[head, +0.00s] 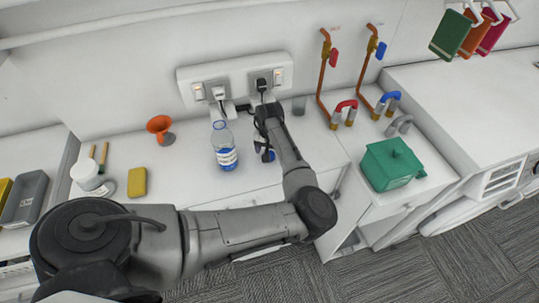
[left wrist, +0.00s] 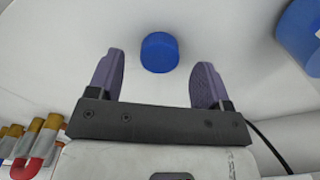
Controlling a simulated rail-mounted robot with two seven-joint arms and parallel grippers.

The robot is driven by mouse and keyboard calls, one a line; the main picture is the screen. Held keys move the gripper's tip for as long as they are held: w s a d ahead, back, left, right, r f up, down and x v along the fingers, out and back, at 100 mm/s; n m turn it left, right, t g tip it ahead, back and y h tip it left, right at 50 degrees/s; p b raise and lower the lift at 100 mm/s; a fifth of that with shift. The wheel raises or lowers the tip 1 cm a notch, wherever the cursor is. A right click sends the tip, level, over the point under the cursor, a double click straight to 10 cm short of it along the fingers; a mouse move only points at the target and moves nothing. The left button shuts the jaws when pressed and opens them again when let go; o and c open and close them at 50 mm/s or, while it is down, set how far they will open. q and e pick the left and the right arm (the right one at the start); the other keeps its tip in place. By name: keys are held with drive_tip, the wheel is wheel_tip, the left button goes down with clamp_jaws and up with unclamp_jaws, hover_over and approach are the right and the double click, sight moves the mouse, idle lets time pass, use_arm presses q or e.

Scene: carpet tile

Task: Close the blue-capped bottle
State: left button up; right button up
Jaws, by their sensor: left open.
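A clear plastic bottle (head: 224,150) with a blue-and-white label stands upright on the white counter, a blue ring at its neck. My left gripper (head: 264,152) is just to its right, pointing down at the counter. In the left wrist view its two purple fingers (left wrist: 158,84) are open. A round blue cap (left wrist: 160,52) lies on the white surface, ahead of and between the fingertips, with clear gaps on both sides. In the head view the cap is hard to tell from the fingers. A blue part, probably of the bottle, shows at the wrist view's upper right (left wrist: 302,35). My right gripper is not in view.
A socket panel (head: 235,78) with plugs and cords is on the wall behind. An orange funnel (head: 159,127) and a yellow sponge (head: 137,182) are left of the bottle. Copper pipes (head: 323,85) and a green box (head: 392,168) are to the right.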

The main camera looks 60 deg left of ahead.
use_arm(q)
drive_tip(key=shift+f, duration=0.95)
drive_tip(key=c, duration=1)
wheel_tip(320, 180, up, 10)
